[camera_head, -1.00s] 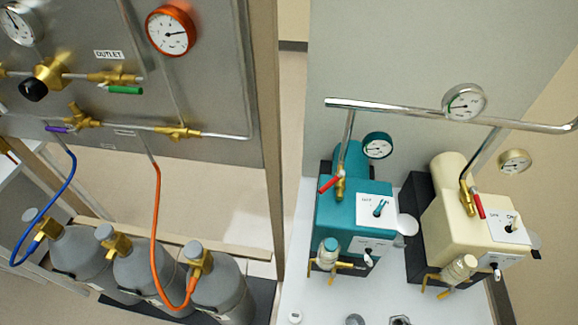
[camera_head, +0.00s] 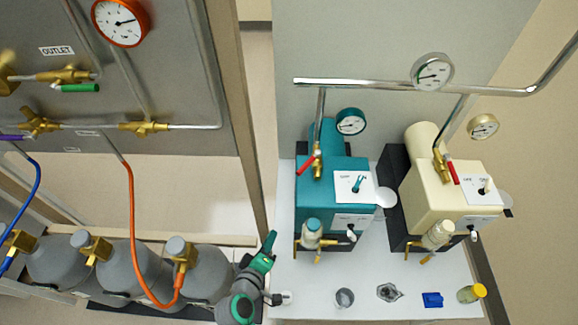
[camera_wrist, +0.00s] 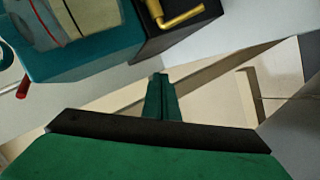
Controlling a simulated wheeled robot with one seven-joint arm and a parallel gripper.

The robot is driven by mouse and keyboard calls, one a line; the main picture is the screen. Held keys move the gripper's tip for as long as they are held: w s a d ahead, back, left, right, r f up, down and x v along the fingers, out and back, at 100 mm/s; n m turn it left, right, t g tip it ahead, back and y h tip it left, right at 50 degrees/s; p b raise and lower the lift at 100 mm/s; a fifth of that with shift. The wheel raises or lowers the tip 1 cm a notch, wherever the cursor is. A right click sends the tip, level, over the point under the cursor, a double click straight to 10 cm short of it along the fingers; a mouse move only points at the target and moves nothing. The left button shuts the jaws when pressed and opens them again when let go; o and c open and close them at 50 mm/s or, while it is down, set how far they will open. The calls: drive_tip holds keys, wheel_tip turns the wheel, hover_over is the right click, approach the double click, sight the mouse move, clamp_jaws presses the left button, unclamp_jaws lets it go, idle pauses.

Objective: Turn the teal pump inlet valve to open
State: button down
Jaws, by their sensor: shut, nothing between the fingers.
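The teal pump (camera_head: 335,207) stands on the white bench, with a brass inlet valve (camera_head: 317,165) on the pipe at its back left. The valve's red lever (camera_head: 306,164) points down and left, at a slant to the upright pipe. In the wrist view the teal pump (camera_wrist: 85,55) fills the upper left, and a red lever end (camera_wrist: 23,88) shows at its left edge. My gripper (camera_head: 270,240) is in front and left of the teal pump, apart from the valve. Its fingers (camera_wrist: 160,78) are shut with nothing between them.
A cream pump (camera_head: 440,190) with its own red lever (camera_head: 453,172) stands to the right. A steel pipe (camera_head: 385,85) runs above both pumps. Grey cylinders (camera_head: 130,268) with hoses stand left. Small items, including a blue piece (camera_head: 432,299) and yellow-capped jar (camera_head: 472,293), lie on the front bench.

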sight(309, 162)
drive_tip(key=w+a+r+m+g+h, duration=0.1)
drive_tip(key=w+a+r+h, duration=0.15)
drive_tip(key=r, duration=0.55)
drive_tip(key=w+a+r+m+h, duration=0.1)
drive_tip(key=w+r+m+h, duration=0.2)
drive_tip(key=r, duration=0.4)
drive_tip(key=w+a+r+g+h, duration=0.1)
drive_tip(key=w+a+r+h, duration=0.1)
drive_tip(key=r+h, duration=0.45)
drive_tip(key=w+d+y, duration=0.1)
drive_tip(key=w+d, duration=0.3)
drive_tip(key=d, duration=0.7)
drive_tip(key=shift+r+y, duration=0.3)
drive_tip(key=shift+y, duration=0.1)
drive_tip(key=shift+w, duration=0.1)
